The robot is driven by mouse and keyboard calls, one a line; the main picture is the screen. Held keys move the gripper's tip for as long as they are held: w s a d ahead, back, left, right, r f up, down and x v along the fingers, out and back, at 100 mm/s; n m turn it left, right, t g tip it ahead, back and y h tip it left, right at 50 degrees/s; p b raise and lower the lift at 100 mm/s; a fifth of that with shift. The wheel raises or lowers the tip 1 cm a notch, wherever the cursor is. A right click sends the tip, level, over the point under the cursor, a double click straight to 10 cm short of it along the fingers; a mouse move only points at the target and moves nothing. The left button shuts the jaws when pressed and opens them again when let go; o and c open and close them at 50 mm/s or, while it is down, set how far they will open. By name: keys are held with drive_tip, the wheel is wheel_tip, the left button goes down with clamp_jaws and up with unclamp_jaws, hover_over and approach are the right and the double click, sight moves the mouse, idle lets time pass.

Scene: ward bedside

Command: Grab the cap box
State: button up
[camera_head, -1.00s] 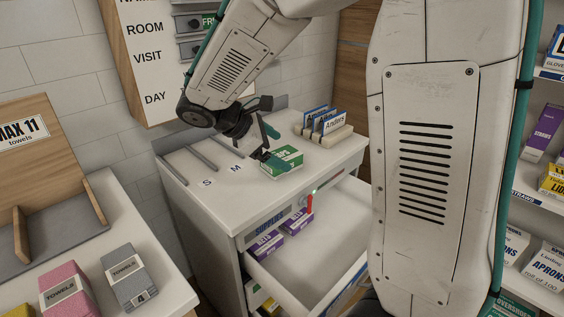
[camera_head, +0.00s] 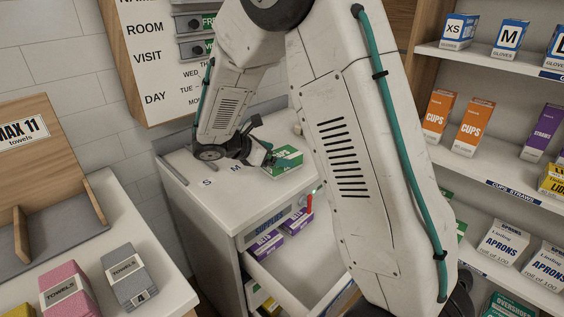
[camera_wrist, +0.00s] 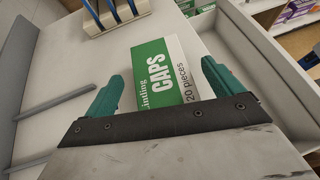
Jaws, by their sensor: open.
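The cap box is a green and white box (camera_head: 287,158) lying on top of the white bedside cabinet (camera_head: 222,200). In the wrist view the cap box (camera_wrist: 163,75) shows the words CAPS and 20 pieces. My gripper (camera_head: 262,157) is low over the cabinet top, at the left end of the box. In the wrist view my gripper (camera_wrist: 158,85) is open, with one teal finger on each side of the near end of the box. A gap shows between the left finger and the box.
An open drawer (camera_head: 300,275) with purple boxes (camera_head: 268,244) juts out below the cabinet top. A card rack (camera_wrist: 108,18) stands beyond the box. Low grey dividers (camera_wrist: 52,103) lie at left. Stocked shelves (camera_head: 480,172) stand at right.

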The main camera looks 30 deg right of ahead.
drive_tip(key=shift+d+f, duration=0.3)
drive_tip(key=shift+d, duration=0.2)
drive_tip(key=c, duration=1.1)
drive_tip(key=shift+c, duration=0.2)
